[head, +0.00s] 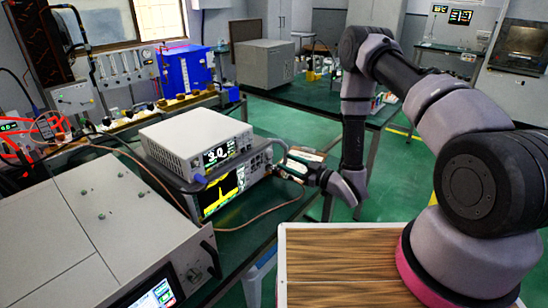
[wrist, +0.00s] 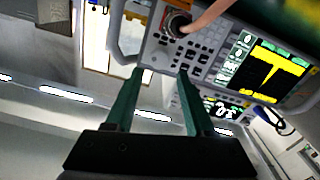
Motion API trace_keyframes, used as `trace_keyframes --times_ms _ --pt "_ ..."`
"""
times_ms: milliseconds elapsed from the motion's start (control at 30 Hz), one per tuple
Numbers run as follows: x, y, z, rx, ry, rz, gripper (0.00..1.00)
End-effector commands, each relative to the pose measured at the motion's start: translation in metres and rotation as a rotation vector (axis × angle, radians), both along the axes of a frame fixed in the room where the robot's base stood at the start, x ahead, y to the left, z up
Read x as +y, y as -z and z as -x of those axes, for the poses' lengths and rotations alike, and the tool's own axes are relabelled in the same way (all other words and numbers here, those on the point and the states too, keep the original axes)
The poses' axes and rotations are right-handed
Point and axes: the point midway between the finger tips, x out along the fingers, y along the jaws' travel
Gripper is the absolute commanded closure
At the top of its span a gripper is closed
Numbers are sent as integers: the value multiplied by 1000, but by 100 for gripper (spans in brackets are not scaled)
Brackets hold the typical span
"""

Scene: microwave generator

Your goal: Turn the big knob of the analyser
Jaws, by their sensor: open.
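The analyser (head: 222,194) stands on the bench, with a yellow trace on its screen; it also shows tilted in the wrist view (wrist: 225,62). In the head view I cannot make out the knob behind my gripper (head: 290,166). In the wrist view my gripper (wrist: 160,73) is open, with two green fingers apart and nothing between them.
A white instrument (head: 195,135) with a numeric display sits on top of the analyser. A brownish-pink cable (wrist: 208,16) passes close to the knob. A larger grey unit (head: 75,215) stands at front left. Green floor (head: 405,185) is open to the right.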

Motion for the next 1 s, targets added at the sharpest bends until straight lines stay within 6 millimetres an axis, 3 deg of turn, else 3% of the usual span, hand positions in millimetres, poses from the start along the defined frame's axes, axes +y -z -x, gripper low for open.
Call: trace_keyframes --times_ms 100,300,733,767,900,1000 --pt "21 -1 -14 -5 -5 0 46" --pt "44 -1 -33 -3 -2 0 46" --pt "52 -1 -41 0 1 0 46" --pt "52 -1 -41 0 1 0 50" --pt "52 -1 -41 0 1 0 100" --pt "52 -1 -41 -2 1 1 100"
